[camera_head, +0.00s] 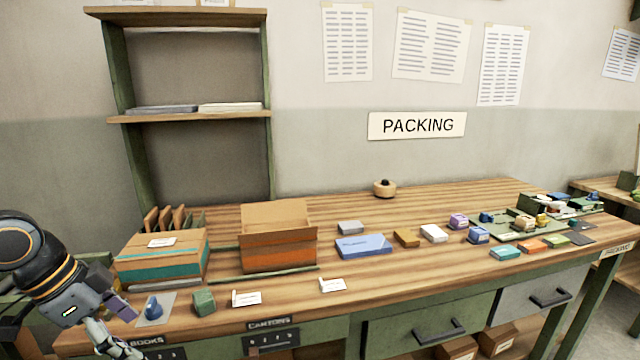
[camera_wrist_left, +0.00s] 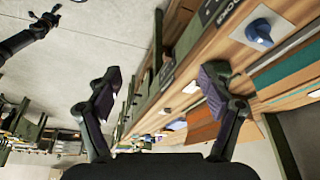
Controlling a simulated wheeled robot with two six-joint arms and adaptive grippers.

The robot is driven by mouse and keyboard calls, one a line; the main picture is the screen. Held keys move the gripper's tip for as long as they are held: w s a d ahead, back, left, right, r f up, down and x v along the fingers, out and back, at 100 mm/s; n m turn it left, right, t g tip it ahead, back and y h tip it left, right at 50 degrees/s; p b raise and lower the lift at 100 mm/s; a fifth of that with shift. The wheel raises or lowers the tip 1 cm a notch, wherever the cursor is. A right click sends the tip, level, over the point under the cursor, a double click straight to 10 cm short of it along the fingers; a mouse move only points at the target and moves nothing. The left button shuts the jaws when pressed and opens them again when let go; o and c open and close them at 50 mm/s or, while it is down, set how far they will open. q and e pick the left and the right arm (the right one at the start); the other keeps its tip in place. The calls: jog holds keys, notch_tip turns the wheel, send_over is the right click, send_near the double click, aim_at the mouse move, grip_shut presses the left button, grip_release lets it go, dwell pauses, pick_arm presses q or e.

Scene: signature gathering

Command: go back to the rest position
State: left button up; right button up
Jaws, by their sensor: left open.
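My left gripper (camera_head: 128,327) is at the lower left in the head view, in front of the bench's left front corner. Its two fingers are spread with nothing between them, as the left wrist view (camera_wrist_left: 160,78) also shows. A blue knobbed object (camera_head: 153,308) stands on a pale plate on the bench, just right of the gripper and apart from it; it also shows in the left wrist view (camera_wrist_left: 260,30). A dark arm, seemingly my right one, shows at the upper left of the left wrist view; its jaw state is unclear.
The wooden bench (camera_head: 350,288) has a teal-banded carton (camera_head: 165,262), an open orange-banded carton (camera_head: 280,255), a green block (camera_head: 204,302) and several small coloured boxes. Shelves (camera_head: 190,117) stand behind at left. Drawer handles (camera_head: 440,332) project from the bench front.

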pick_arm(q)
jog(key=s+d+f+n+t+y, duration=0.15)
jog(key=d+f, duration=0.25)
jog(key=f, duration=0.8)
jog(key=d+f+n+g, duration=0.15)
jog(key=d+f, duration=0.25)
jog(key=f, duration=0.8)
jog(key=s+f+n+y, duration=0.3)
jog(key=s+f+n, duration=0.2)
jog(key=s+n, duration=0.3)
notch_tip(320, 180, down, 15)
jog(key=a+p, duration=0.3)
jog(key=p, duration=0.1)
jog(key=s+a+f+p, duration=0.1)
jog(key=s+f+p, duration=0.2)
jog(key=s+f, duration=0.7)
jog(key=s+f+g+p, duration=0.1)
jog(key=s+f+p, duration=0.1)
jog(key=s+f, duration=0.6)
jog(key=s, duration=0.3)
jog(key=shift+s+a+m+p, duration=0.25)
jog(key=shift+a+m+p, duration=0.05)
pick_arm(e)
notch_tip(320, 180, up, 10)
jog(key=w, duration=0.2)
jog(key=shift+f, duration=0.2)
